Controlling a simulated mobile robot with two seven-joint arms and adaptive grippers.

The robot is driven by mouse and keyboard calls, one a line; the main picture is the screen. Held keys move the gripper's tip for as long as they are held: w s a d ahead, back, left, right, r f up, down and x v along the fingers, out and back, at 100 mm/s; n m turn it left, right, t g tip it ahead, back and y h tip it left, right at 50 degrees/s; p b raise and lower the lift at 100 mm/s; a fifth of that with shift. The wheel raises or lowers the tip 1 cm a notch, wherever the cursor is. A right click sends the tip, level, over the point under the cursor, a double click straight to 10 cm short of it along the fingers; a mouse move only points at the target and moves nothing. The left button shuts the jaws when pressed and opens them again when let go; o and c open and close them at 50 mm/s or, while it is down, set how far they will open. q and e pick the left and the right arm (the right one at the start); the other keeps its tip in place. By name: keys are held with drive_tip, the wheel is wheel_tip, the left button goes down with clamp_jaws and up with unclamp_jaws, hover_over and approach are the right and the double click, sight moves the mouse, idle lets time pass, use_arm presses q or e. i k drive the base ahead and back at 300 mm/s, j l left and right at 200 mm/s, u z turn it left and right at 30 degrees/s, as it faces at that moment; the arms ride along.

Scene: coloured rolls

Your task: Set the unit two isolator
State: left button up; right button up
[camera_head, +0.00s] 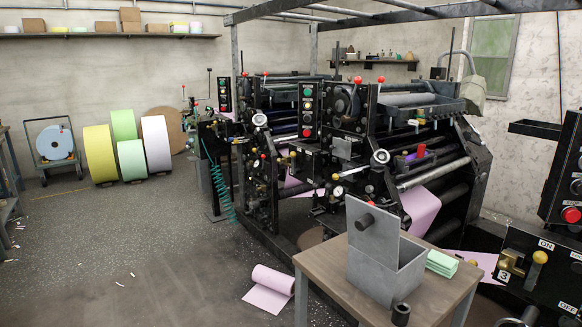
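Neither of my grippers shows in the head view. At the right edge is a black panel (540,275) marked 3, with ON and OFF labels. No label reading two is legible, so I cannot tell which control is the unit two isolator. The black printing press (340,150) fills the middle, with control boxes of coloured buttons (307,110) and levers with red and yellow knobs. Its small markings are too small to read.
A wooden table (325,268) in front holds an open grey metal box (385,265) and a green paper stack (441,262). A pink roll (273,281) lies on the floor. Coloured rolls (100,154) stand at the back left. The left floor is mostly clear.

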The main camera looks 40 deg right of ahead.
sight(293, 170)
drive_tip(key=i+j, duration=0.2)
drive_tip(key=i, duration=0.25)
drive_tip(key=i+j, duration=0.2)
drive_tip(key=i, duration=0.25)
drive_tip(key=i+j, duration=0.2)
drive_tip(key=i, duration=0.25)
drive_tip(key=z, duration=0.05)
